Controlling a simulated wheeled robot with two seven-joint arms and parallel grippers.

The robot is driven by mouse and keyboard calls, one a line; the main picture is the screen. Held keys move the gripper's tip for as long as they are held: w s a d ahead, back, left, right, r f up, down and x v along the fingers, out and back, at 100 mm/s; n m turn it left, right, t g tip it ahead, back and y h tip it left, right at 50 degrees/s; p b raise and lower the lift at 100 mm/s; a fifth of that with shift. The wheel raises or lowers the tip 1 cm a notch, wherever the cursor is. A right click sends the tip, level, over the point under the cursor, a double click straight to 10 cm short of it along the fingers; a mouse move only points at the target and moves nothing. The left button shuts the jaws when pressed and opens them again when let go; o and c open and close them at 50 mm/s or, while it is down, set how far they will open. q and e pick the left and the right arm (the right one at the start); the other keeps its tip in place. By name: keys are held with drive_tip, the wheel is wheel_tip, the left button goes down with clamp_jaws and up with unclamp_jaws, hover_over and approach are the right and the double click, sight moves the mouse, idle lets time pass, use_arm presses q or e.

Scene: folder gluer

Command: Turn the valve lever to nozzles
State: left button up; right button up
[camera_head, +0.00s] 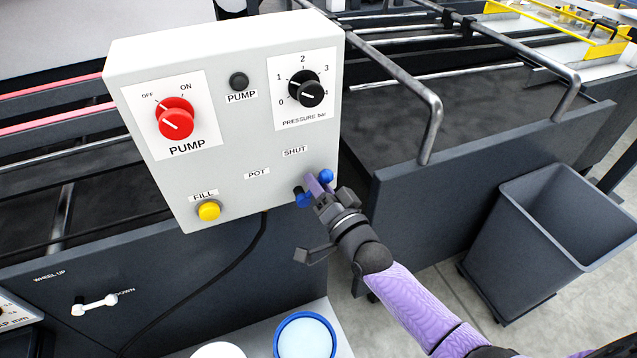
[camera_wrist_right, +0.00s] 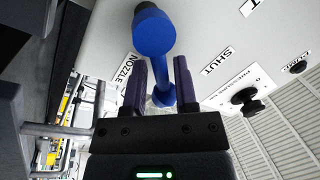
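The blue valve lever (camera_head: 327,177) is on the lower right of the grey control box, below the SHUT label (camera_head: 295,152) and right of the POT label (camera_head: 257,173). My right gripper (camera_head: 316,186) is at the lever and covers its middle. In the right wrist view the lever (camera_wrist_right: 155,36) shows a large round end and a bar passing between the fingers of my gripper (camera_wrist_right: 160,75). The fingers stand on both sides with a narrow gap; firm contact does not show. The NOZZLE label (camera_wrist_right: 123,72) is left of the lever there, partly hidden. My left gripper is out of view.
The control box (camera_head: 232,185) also carries a red pump switch (camera_head: 175,120), a black pressure knob (camera_head: 309,94) and a yellow fill button (camera_head: 209,211). A blue-rimmed pot (camera_head: 305,338) stands below. A grey bin (camera_head: 555,225) is at right, with metal rails (camera_head: 400,80) behind.

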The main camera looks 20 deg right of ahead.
drive_tip(key=shift+o, duration=0.4)
drive_tip(key=p+v, duration=0.2)
drive_tip(key=v, duration=0.8)
drive_tip(key=shift+r, duration=0.1)
